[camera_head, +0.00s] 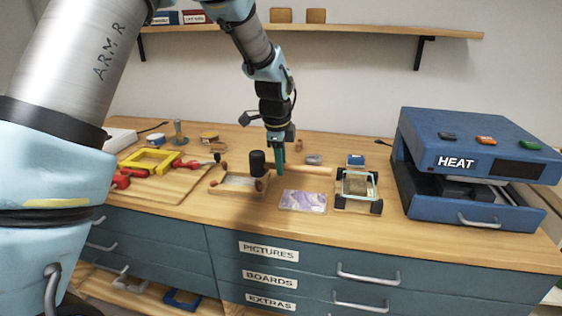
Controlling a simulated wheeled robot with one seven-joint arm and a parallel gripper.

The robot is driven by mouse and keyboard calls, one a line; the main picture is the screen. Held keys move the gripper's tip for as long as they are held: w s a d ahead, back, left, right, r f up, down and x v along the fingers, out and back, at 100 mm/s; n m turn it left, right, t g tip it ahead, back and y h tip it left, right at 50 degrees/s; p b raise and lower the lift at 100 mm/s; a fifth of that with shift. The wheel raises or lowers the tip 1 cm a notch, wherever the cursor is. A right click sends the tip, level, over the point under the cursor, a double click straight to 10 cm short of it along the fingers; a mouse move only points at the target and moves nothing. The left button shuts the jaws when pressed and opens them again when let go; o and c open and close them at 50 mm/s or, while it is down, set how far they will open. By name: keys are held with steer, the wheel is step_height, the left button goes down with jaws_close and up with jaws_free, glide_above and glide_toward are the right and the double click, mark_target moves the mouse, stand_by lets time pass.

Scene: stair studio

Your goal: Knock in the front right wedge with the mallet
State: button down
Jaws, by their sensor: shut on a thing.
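My gripper (280,170) is shut on the light wooden handle (308,170) of the mallet, just right of its head. The mallet's black head (257,160) is upright at the handle's left end, above or at the back right of a shallow wooden frame (238,195). The frame lies on the bench with a pale panel inside. A small brown piece, seemingly the front right wedge (260,186), shows at its right end, a little below the mallet head in the picture. Another brown piece (213,184) is at the left end. Contact between head and frame cannot be told.
A purple patterned picture (303,201) and a clamped frame with black corners (358,203) lie to the right. A blue heat press (470,150) stands at far right. A yellow frame (150,162) and red-handled tools (187,165) are left. A shelf (330,30) hangs behind my arm.

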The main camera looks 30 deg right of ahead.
steer(key=x, duration=0.1)
steer(key=b+x, duration=0.1)
steer(key=x, duration=0.1)
steer(key=b+x, duration=0.1)
steer(key=shift+s+a+f, duration=0.3)
steer(key=shift+f, duration=0.15)
steer(key=shift+r, duration=0.35)
steer(key=shift+p, duration=0.3)
steer(key=p+v, duration=0.1)
steer(key=v, duration=0.1)
steer(key=p+v, duration=0.2)
steer(key=w+d+p+v, duration=0.1)
steer(key=v, duration=0.1)
steer(key=shift+r+p, duration=0.2)
steer(key=shift+p, duration=0.1)
steer(key=shift+f, duration=0.1)
stand_by(0.7)
